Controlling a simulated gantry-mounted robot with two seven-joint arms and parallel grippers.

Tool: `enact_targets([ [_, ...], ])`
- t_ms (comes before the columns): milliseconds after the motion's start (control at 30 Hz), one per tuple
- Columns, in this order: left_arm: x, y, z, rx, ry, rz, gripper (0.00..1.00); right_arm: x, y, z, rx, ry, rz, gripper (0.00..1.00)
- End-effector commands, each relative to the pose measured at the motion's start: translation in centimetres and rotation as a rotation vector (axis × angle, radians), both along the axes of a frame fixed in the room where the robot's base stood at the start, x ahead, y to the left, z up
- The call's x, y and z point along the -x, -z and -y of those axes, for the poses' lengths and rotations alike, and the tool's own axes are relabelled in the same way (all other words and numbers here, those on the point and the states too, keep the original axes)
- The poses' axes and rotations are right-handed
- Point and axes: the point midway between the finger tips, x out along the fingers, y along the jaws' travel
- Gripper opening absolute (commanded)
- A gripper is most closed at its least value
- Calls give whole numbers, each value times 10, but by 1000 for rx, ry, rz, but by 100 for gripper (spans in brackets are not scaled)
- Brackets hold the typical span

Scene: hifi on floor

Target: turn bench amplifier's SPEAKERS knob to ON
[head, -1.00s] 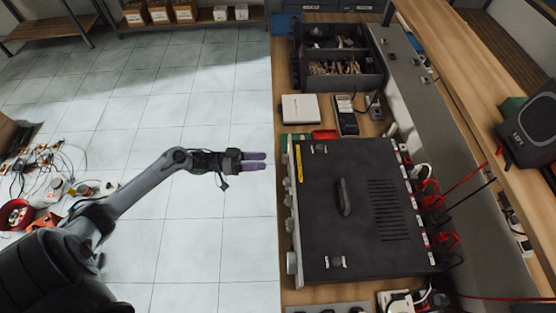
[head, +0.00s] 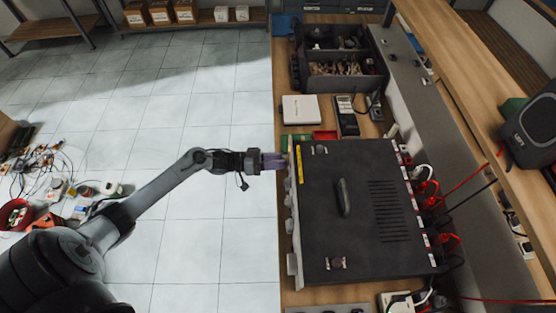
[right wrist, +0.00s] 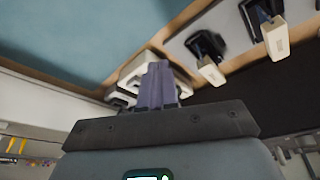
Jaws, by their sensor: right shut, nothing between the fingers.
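The bench amplifier (head: 365,235) is a large dark box lying on the bench, in the head view. Its front panel faces left, with several pale knobs along that edge, such as one knob (head: 289,225) near the middle. Labels are unreadable from here.
Behind the amplifier stand a dark parts bin (head: 343,82), a white box (head: 300,108) and a handheld meter (head: 346,115). Red and black cables (head: 430,195) run from its right side. Open tiled floor lies left of the bench, with loose cables (head: 45,170) farther left.

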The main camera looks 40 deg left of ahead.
Motion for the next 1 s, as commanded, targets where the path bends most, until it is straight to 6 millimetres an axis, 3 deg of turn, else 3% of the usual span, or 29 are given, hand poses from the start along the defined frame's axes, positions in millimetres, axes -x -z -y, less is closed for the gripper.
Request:
enact_targets([
  [33, 0, 0, 0, 0, 0, 0, 32, 0, 0, 0, 0, 0, 0, 0],
  [233, 0, 0, 0, 0, 0, 0, 3, 0, 0, 0, 0, 0, -1, 0],
  [667, 0, 1, 0, -69, 1, 70, 3, 0, 2, -1, -5, 4, -1, 0],
  [1000, 0, 2, -1, -262, 2, 271, 3, 0, 7, -1, -5, 4, -1, 0],
])
